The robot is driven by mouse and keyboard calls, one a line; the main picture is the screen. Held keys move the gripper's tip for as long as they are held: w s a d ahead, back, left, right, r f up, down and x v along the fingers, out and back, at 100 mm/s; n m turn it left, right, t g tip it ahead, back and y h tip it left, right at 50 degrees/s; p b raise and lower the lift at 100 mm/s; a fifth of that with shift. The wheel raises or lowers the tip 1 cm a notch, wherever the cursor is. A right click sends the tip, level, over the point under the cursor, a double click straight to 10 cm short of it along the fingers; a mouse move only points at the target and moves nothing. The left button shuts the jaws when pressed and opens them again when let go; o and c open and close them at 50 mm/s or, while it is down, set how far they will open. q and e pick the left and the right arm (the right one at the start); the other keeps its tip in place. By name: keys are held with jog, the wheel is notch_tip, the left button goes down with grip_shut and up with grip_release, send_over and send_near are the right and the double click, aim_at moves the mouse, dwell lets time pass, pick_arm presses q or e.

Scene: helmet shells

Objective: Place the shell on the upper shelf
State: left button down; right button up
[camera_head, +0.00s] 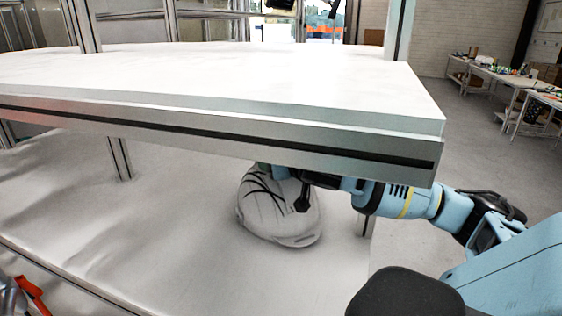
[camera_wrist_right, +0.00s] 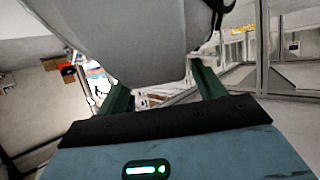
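A pale grey helmet shell (camera_head: 278,215) with dark slots sits on the white lower shelf (camera_head: 150,220), below the front right part of the upper shelf (camera_head: 220,85). My right arm reaches in from the right, under the upper shelf. My right gripper (camera_head: 280,174) is at the top of the shell, partly hidden by the shelf edge. In the right wrist view its two dark green fingers (camera_wrist_right: 163,90) stand wide apart, with the shell (camera_wrist_right: 140,45) between and beyond them. Firm contact on both sides does not show. My left gripper is not in view.
The upper shelf's top is bare and white. Its thick metal front edge (camera_head: 300,150) hangs close above my right arm. Metal posts (camera_head: 120,158) stand between the shelves. Workbenches (camera_head: 505,80) stand far off at the right. An orange object (camera_head: 32,296) shows at the lower left.

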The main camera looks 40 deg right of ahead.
jog(key=shift+s+r, duration=0.2)
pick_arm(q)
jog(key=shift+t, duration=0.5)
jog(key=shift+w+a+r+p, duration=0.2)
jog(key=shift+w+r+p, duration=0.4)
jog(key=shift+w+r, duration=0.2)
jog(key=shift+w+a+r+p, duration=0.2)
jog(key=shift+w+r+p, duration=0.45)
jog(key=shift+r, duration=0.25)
pick_arm(e)
jog(key=v, duration=1.1)
jog(key=shift+s+r, duration=0.15)
jog(key=shift+s, duration=0.1)
jog(key=shift+a, duration=0.15)
